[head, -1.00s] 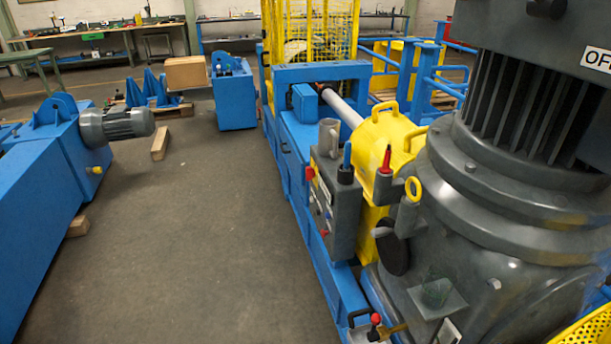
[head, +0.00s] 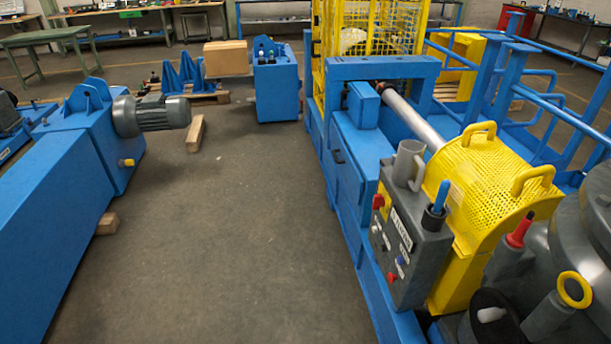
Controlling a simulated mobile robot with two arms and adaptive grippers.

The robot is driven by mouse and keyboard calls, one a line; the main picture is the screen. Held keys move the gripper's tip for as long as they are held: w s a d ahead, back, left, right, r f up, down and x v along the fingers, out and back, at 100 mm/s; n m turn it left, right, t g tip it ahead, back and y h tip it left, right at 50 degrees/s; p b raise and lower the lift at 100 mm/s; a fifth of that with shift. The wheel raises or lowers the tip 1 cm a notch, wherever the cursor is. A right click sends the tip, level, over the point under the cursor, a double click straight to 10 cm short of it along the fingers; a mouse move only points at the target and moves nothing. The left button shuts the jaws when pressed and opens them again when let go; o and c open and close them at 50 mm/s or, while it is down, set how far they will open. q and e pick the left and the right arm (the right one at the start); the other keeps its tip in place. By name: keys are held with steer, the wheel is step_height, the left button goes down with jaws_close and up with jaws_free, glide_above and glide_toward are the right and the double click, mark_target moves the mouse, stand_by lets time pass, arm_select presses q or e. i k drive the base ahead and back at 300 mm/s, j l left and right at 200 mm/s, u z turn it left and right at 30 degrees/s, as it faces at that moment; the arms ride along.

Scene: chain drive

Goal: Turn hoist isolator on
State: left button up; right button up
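A grey control box (head: 409,247) is mounted on the side of the blue machine frame, right of centre in the head view. It carries a red knob (head: 378,201) at its upper left, a pale label plate (head: 401,229), and small buttons including a red one and a blue one. A grey cup-like holder and a blue-handled tool (head: 440,197) stand at its top. I cannot read the label or tell which control is the hoist isolator. Neither of my grippers is in view.
A yellow perforated guard (head: 490,190) and shaft (head: 415,122) lie behind the box. A grey motor housing (head: 590,240) fills the lower right. A blue beam (head: 50,220) with a motor stands left. A wooden block (head: 195,133) lies on the floor. The central floor (head: 235,240) is clear.

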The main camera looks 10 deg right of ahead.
mark_target(378, 200)
steer(key=i+j+z, duration=0.1)
steer(key=i, duration=0.4)
steer(key=i+j+z, duration=0.15)
steer(key=i, duration=0.35)
steer(key=i+j+z, duration=0.1)
steer(key=i, duration=0.35)
steer(key=i+j, duration=0.05)
